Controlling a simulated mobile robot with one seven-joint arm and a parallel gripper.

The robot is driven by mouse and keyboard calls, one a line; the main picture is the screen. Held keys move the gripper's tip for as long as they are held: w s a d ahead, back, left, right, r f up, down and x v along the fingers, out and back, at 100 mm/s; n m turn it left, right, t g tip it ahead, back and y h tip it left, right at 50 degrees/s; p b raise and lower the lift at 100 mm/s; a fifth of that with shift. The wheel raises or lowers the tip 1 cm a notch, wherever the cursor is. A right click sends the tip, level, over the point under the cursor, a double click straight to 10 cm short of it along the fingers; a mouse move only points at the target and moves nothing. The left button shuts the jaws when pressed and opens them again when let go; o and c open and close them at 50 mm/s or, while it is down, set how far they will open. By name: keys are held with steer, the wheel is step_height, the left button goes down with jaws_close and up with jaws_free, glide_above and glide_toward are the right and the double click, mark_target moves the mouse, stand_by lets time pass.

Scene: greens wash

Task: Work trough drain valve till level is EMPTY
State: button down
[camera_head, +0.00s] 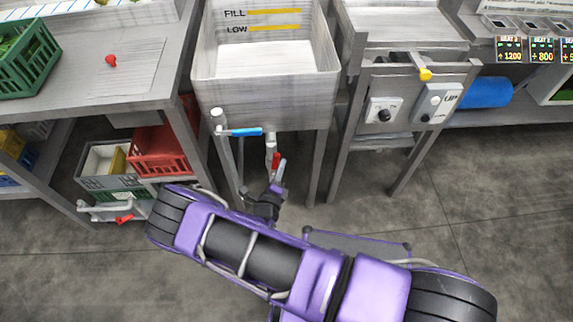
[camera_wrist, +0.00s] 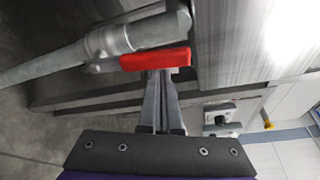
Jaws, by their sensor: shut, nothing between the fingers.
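The trough (camera_head: 265,100) stands at the top middle of the head view, with FILL and LOW marks (camera_head: 261,20) on its inner back wall. Its inside looks pale, and I cannot tell whether water is in it. A red valve handle (camera_head: 276,160) sits on a grey pipe below the trough front. In the wrist view the red handle (camera_wrist: 155,60) lies alongside the grey pipe (camera_wrist: 100,50). My gripper (camera_head: 279,178) is just below the handle. Its fingers (camera_wrist: 160,80) are shut and empty, tips at or very near the handle; contact is unclear.
A blue-handled valve (camera_head: 245,132) is just left of the red one. A stand with a knob (camera_head: 383,115) and a switch box (camera_head: 437,103) is to the right. A red crate (camera_head: 160,150) and another red-handled fitting (camera_head: 125,219) are at left. Floor at right is clear.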

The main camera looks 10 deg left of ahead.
steer(key=shift+s+a+r, duration=0.1)
steer(key=shift+s+a, duration=0.05)
steer(key=shift+a, duration=0.4)
stand_by(0.4)
